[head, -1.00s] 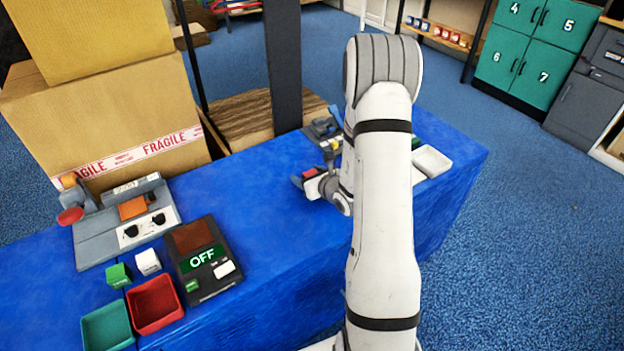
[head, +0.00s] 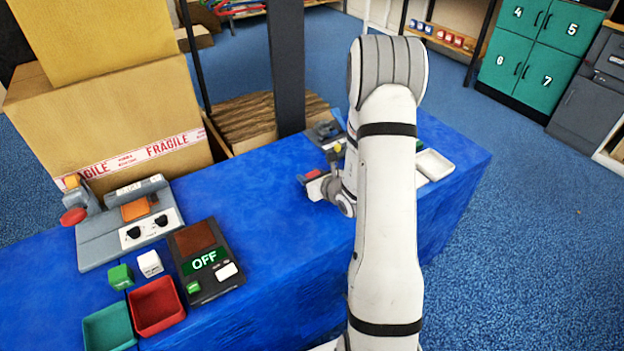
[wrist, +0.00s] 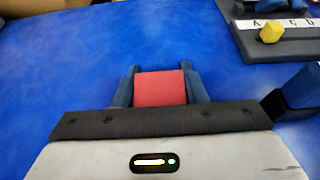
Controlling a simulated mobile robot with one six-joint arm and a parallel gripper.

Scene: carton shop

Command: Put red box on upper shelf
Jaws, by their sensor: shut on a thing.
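The red box (wrist: 160,87) sits between the two blue fingers of my gripper (wrist: 158,88) in the wrist view, which are shut on it. In the head view, my gripper (head: 308,179) is over the far part of the blue table, with a bit of the red box (head: 313,174) showing. My arm hides part of that area. A shelf (head: 447,40) with several small red, white and blue boxes stands at the back of the room. I cannot tell whether it is the upper shelf.
The blue table (head: 270,230) is bare between my gripper and a black OFF device (head: 204,260). Red (head: 157,306) and green (head: 108,328) trays lie at the near left. Large cartons (head: 110,115) stand behind the table, beside a dark post (head: 289,70). A white tray (head: 436,165) lies at right.

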